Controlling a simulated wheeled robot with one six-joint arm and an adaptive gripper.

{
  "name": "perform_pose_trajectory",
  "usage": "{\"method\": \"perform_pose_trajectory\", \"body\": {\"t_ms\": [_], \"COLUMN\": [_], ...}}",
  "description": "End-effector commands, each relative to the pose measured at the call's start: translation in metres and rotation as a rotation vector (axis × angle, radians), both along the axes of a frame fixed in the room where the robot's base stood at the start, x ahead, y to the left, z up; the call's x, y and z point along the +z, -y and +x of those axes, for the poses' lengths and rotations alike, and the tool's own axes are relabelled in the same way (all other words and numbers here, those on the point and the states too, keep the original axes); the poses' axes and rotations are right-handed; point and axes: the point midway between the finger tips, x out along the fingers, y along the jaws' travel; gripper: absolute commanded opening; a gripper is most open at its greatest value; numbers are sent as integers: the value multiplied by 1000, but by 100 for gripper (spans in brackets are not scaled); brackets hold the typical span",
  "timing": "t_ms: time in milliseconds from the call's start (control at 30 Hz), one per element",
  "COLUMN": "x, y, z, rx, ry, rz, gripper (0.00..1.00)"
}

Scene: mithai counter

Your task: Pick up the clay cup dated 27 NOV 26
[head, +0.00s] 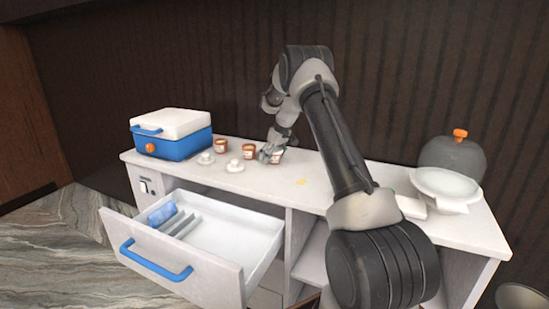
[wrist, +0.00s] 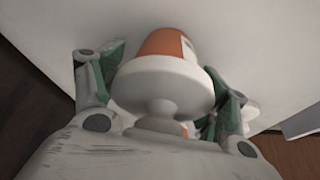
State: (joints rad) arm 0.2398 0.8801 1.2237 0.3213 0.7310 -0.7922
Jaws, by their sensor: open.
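My gripper (head: 268,155) is low over the counter, with its open fingers on either side of a clay cup (head: 277,158). In the wrist view that orange-brown cup (wrist: 163,42) has a white lid with a knob (wrist: 165,85) and a partly seen white label; my fingers (wrist: 165,92) flank it. Two more clay cups with pale labels, one on the left (head: 220,146) and one nearer the gripper (head: 249,151), stand to the left. I cannot read a date on any of them.
Two white knobbed lids (head: 206,158) (head: 235,166) lie in front of the cups. A blue cool box (head: 172,145) stands at the left. The drawer (head: 225,245) is open below. A white-pan scale (head: 446,184) and grey domed container (head: 452,155) are at right.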

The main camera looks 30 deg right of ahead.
Motion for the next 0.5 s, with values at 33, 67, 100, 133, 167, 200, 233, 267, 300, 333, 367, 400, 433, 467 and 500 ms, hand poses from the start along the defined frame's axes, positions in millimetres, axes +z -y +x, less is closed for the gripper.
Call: {"method": "perform_pose_trajectory", "body": {"t_ms": [33, 67, 100, 133, 167, 200, 233, 267, 300, 333, 367, 400, 433, 467, 500], "x": [0, 0, 0, 0, 0, 0, 0, 0, 0, 0, 0, 0, 0, 1, 1], "y": [0, 0, 0, 0, 0, 0, 0, 0, 0, 0, 0, 0, 0, 0, 0], "z": [0, 0, 0, 0, 0, 0, 0, 0, 0, 0, 0, 0, 0, 0, 0], "rx": [0, 0, 0, 0, 0, 0, 0, 0, 0, 0, 0, 0, 0, 0, 0], "ry": [0, 0, -1, -1, -1, -1, -1, -1, 0, 0, 0, 0, 0, 0, 0], "rz": [0, 0, 0, 0, 0, 0, 0, 0, 0, 0, 0, 0, 0, 0, 0], "gripper": [73, 67, 60, 55, 49, 42, 36, 32, 32, 32, 31, 31, 31, 31, 31]}}
